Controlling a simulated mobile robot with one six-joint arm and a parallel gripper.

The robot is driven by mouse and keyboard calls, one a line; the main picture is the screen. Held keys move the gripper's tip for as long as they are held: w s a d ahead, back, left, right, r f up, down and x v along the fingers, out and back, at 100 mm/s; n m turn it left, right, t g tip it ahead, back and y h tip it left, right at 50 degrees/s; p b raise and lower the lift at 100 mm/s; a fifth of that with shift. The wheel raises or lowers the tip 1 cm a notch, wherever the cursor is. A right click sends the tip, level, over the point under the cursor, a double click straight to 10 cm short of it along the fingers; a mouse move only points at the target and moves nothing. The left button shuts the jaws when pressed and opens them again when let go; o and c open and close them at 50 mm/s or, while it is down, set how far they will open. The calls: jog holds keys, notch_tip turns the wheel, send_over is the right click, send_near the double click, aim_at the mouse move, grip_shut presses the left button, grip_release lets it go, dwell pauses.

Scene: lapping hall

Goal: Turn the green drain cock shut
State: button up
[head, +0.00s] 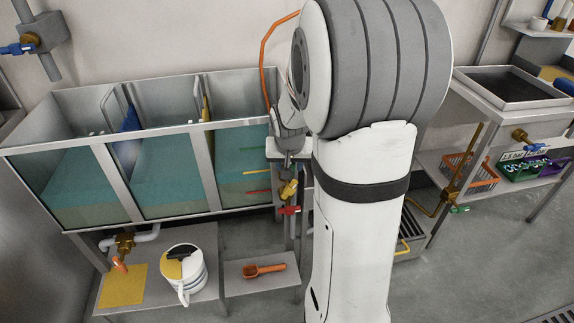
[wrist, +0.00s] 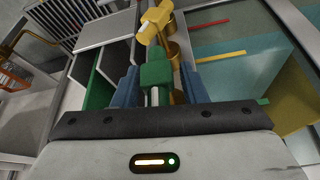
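A green handle (wrist: 157,74) on a cock at the corner of the glass-fronted tank shows in the wrist view, between the two blue fingers of my gripper (wrist: 158,88). The fingers stand apart on either side of it, and a narrow gap seems to show on the right. Whether the left finger touches it I cannot tell. A brass body (wrist: 172,50) is beside it. In the head view my gripper (head: 289,160) is at the tank's right corner, and the green handle is hidden there.
A yellow-handled cock (head: 289,190) and a red-handled cock (head: 289,210) are below my gripper. The tank (head: 180,126) stands close on the left. A shelf with an orange scoop (head: 264,271) is below. Another green handle (head: 460,209) is on piping at the right bench.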

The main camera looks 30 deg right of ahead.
jog(key=shift+c, duration=0.5)
grip_shut()
jog(key=shift+a, duration=0.1)
